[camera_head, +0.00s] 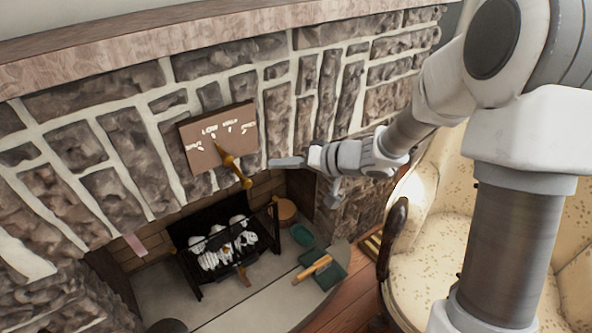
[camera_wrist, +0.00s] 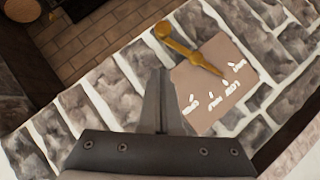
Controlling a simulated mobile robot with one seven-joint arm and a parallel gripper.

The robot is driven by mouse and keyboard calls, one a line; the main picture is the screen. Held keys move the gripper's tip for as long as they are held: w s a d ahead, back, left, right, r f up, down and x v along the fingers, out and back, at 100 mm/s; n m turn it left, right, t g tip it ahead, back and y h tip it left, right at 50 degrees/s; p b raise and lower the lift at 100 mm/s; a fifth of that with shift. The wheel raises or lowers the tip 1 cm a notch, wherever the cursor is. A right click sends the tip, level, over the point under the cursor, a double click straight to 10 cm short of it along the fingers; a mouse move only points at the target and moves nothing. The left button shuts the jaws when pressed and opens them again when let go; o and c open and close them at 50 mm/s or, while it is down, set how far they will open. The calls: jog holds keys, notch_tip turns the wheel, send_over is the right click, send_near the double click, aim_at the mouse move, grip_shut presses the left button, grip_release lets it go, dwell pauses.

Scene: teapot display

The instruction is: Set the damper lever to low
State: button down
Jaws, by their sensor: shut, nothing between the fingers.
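The brass damper lever (camera_head: 231,165) is mounted on a brown label plate (camera_head: 215,155) on the stone wall above the firebox. Its knob end hangs low to the right and its pointed end reaches up-left toward the second label from the left. The exact setting is hard to tell. My gripper (camera_head: 272,162) is to the right of the plate, shut and empty, apart from the lever. In the wrist view the lever (camera_wrist: 190,52) and plate (camera_wrist: 205,88) lie beyond and right of my shut fingers (camera_wrist: 161,75); one label seems to read LOW.
A firebox with white logs (camera_head: 225,245) on a grate is below. A mantel (camera_head: 130,45) runs above. A cream armchair (camera_head: 440,235) stands at the right. Green things (camera_head: 320,275) lie on the hearth. The space between my gripper and the lever looks clear.

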aim_at(250, 181)
jog(key=a+f+b, duration=0.3)
jog(key=a+f, duration=0.1)
jog(key=a, duration=0.1)
dwell(0.5)
jog(key=shift+s+a+f+p, duration=0.1)
jog(key=shift+p, duration=0.3)
jog(key=shift+s+a+f+m+y+p, duration=0.15)
jog(key=shift+a+f+m+y+p, duration=0.2)
jog(key=shift+p, duration=0.25)
jog(key=shift+d, duration=0.15)
